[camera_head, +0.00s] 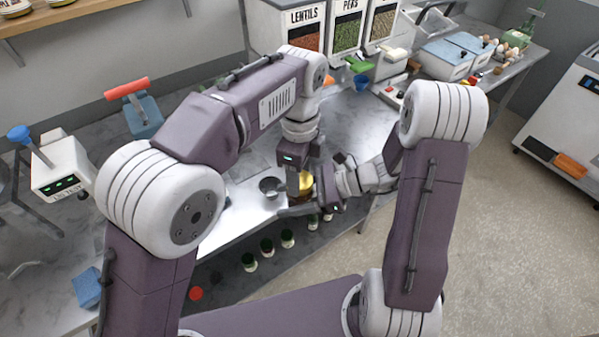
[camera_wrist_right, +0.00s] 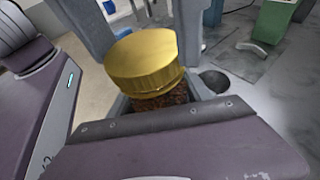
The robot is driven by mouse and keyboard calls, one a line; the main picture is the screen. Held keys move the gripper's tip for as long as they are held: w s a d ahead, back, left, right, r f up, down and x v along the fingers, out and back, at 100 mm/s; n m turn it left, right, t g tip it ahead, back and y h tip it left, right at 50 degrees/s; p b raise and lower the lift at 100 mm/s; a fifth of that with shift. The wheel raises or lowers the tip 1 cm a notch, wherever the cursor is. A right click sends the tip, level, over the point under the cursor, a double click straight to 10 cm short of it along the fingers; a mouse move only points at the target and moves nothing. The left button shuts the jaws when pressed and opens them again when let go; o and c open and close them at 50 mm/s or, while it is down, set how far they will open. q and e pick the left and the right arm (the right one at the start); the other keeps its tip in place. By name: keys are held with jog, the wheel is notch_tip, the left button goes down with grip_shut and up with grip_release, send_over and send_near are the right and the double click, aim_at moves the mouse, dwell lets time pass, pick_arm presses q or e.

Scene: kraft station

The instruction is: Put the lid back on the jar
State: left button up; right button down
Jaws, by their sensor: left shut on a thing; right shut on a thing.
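The gold lid (camera_wrist_right: 145,58) is at the mouth of the jar (camera_wrist_right: 165,99), which has dark reddish-brown contents. I cannot tell whether the lid is seated or just above the rim. In the head view the lid (camera_head: 305,183) is a small gold patch between my two grippers. My left gripper (camera_head: 299,186) comes down from above and is shut on the lid, with its grey fingers on either side of it in the right wrist view. My right gripper (camera_head: 312,204) reaches in from the right and is shut on the jar, hiding most of its body.
A small dark cup (camera_head: 270,187) stands on the counter just left of the grippers. Several dark-topped jars (camera_head: 267,246) stand in a row nearer me. Bins of lentils and peas (camera_head: 345,35) stand at the back. A blue funnel (camera_head: 361,82) and a green scoop (camera_head: 360,66) are near them.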

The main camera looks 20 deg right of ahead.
pick_arm(q)
jog(key=m, duration=0.6)
jog(key=shift+m, duration=0.4)
jog(key=m, duration=0.9)
jog(key=o, duration=1.3)
jog(key=shift+r, duration=2.25)
